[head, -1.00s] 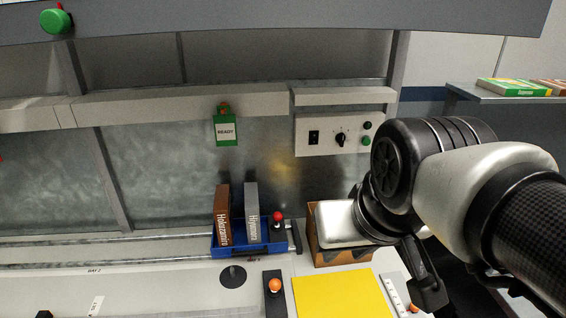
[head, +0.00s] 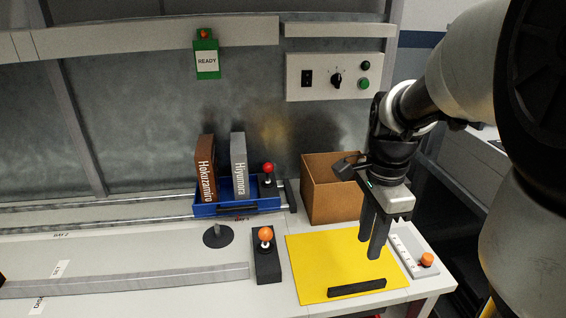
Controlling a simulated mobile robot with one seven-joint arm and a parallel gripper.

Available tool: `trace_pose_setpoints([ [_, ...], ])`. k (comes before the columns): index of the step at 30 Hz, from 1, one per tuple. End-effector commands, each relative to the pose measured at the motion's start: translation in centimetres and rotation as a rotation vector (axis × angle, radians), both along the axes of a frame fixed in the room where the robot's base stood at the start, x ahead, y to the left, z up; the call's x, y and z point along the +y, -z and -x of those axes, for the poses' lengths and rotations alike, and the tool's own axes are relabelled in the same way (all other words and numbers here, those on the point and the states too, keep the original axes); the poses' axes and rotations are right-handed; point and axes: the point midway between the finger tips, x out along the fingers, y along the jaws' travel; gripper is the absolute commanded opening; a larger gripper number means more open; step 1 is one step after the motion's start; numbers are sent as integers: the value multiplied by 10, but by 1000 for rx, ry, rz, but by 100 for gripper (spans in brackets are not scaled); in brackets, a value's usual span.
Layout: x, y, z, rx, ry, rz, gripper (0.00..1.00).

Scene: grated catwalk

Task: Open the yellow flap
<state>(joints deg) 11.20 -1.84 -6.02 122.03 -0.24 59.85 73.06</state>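The yellow flap (head: 320,262) lies flat on the table at the front right in the head view, and looks closed. A dark bar-shaped handle (head: 357,288) sits along its front edge. My gripper (head: 371,248) points down over the right part of the flap, behind the handle. Its two dark fingers look close together, but a gap between the tips is hard to judge from this angle. Nothing is seen between them. Whether the tips touch the flap cannot be told.
A cardboard box (head: 318,200) stands behind the flap. A black base with an orange knob (head: 266,234) is at its left, a white strip with an orange button (head: 426,259) at its right. A blue tray (head: 217,209) holds two boxes. The table's front right corner is near.

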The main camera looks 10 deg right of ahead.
Motion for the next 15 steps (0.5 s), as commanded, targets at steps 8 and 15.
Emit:
trace_pose_setpoints([
  [8,1,67,1,4,-1,-1,28],
  [15,1,114,1,2,-2,-1,28],
])
